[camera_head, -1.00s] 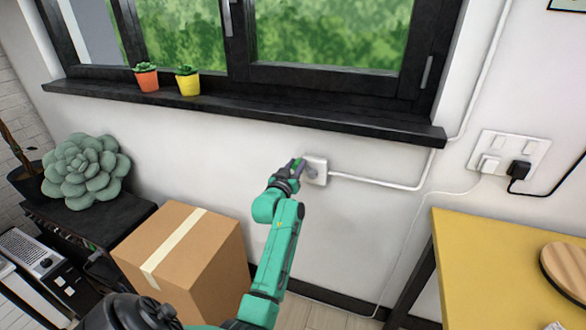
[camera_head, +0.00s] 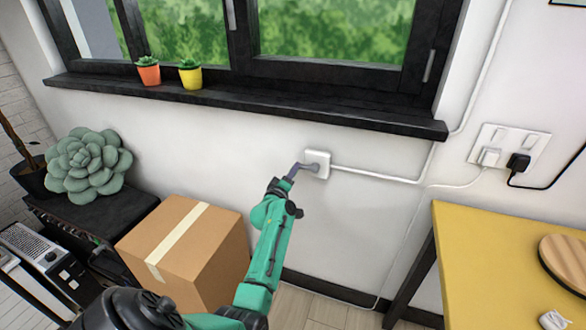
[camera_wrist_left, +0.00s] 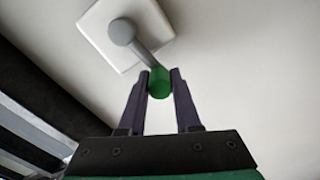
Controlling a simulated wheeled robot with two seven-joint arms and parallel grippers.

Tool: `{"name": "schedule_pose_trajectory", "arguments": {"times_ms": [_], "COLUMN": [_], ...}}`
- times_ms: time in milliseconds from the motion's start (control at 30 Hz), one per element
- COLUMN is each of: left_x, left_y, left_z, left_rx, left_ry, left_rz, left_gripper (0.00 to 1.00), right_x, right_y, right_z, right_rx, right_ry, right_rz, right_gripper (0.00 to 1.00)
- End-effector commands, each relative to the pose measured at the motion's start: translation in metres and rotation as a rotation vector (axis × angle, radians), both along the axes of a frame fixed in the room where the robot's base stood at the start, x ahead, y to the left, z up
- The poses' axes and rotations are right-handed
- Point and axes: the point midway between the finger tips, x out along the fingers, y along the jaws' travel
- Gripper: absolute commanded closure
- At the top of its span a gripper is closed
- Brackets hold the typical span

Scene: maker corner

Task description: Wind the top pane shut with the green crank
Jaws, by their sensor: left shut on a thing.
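The crank is a grey arm (camera_wrist_left: 141,50) on a white square wall plate (camera_wrist_left: 93,28), with a green knob (camera_wrist_left: 159,83) at its end. My left gripper (camera_wrist_left: 160,85) is shut on the green knob, one finger on each side. In the head view the plate (camera_head: 318,158) is on the wall below the sill, and my left gripper (camera_head: 292,174) reaches it from below left; the knob is hidden there. The window (camera_head: 330,40) stands above with a dark frame; only its lower part shows, and the top pane cannot be made out. My right gripper is not in view.
A black sill (camera_head: 250,108) with an orange pot (camera_head: 149,75) and a yellow pot (camera_head: 190,78) juts out above. A cardboard box (camera_head: 200,262) stands left of my arm. A yellow table (camera_head: 480,260) is at right. A white cable (camera_head: 375,174) leaves the plate.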

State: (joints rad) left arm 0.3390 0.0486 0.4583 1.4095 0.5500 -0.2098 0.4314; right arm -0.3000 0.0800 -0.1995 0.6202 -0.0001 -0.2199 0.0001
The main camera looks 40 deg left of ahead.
Motion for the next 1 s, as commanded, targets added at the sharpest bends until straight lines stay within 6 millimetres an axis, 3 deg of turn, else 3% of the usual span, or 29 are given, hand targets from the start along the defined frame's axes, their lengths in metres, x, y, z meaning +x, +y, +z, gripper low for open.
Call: {"name": "schedule_pose_trajectory", "arguments": {"times_ms": [33, 500, 1000], "left_x": [-0.001, 0.003, 0.005], "left_y": [-0.002, -0.011, -0.017], "left_z": [-0.010, -0.033, -0.040], "left_rx": [-0.045, -0.406, -0.533], "left_ry": [-0.001, -0.127, -0.172], "left_rz": [-0.003, -0.003, -0.004], "left_gripper": [1.00, 1.00, 1.00], "right_x": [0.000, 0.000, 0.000], "right_y": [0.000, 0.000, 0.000], "right_z": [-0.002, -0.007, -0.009], "right_rx": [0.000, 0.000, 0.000], "right_ry": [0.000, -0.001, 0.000], "right_rz": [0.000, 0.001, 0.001], "right_gripper": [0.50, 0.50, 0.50]}}
